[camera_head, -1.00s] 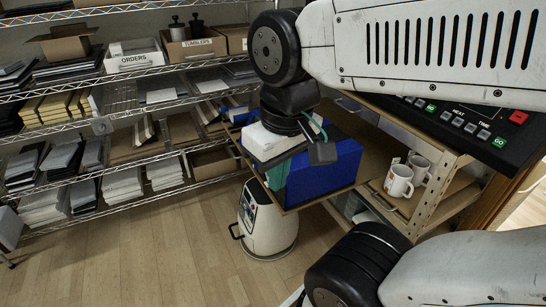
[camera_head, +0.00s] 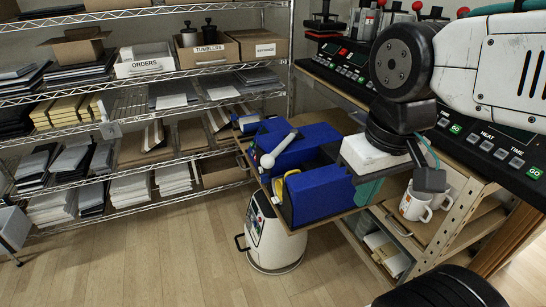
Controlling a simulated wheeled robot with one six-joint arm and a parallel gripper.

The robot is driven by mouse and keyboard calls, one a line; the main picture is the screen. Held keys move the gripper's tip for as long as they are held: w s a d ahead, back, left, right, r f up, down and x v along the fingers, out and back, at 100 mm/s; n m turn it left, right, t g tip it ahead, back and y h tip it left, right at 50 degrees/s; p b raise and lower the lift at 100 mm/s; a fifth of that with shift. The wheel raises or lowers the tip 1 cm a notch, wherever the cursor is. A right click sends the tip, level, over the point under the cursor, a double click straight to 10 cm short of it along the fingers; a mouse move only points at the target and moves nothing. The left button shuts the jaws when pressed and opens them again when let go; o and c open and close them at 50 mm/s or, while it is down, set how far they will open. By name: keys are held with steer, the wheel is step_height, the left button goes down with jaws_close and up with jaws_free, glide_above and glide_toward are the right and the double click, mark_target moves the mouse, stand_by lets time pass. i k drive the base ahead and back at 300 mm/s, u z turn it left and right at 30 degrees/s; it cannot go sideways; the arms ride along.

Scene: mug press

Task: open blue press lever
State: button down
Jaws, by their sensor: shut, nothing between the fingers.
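The blue press (camera_head: 322,192) stands on a wooden board at the middle of the view, with blue blocks and a dark gap between them. Its pale lever (camera_head: 279,148) has a round knob at the lower left end and lies slanted over the rear blue block. A yellow curved part (camera_head: 282,182) shows in the gap. My gripper (camera_head: 368,192) is to the right of the press, pointing down, with a white body and teal fingers. It is shut and empty, apart from the lever. Its fingertips are partly hidden, and I cannot tell whether it touches the press's right end.
Wire shelves (camera_head: 160,115) with boxes and paper stacks fill the back left. White mugs (camera_head: 416,204) sit on a shelf at right. Control panels (camera_head: 484,146) run along the right bench. A white round machine (camera_head: 272,238) stands under the board.

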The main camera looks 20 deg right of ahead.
mark_target(267, 162)
steer(key=i, duration=0.55)
steer(key=u, duration=0.05)
steer(key=k, duration=1)
steer(key=u, duration=1.45)
steer(key=i, duration=0.95)
steer(key=z, duration=1.5)
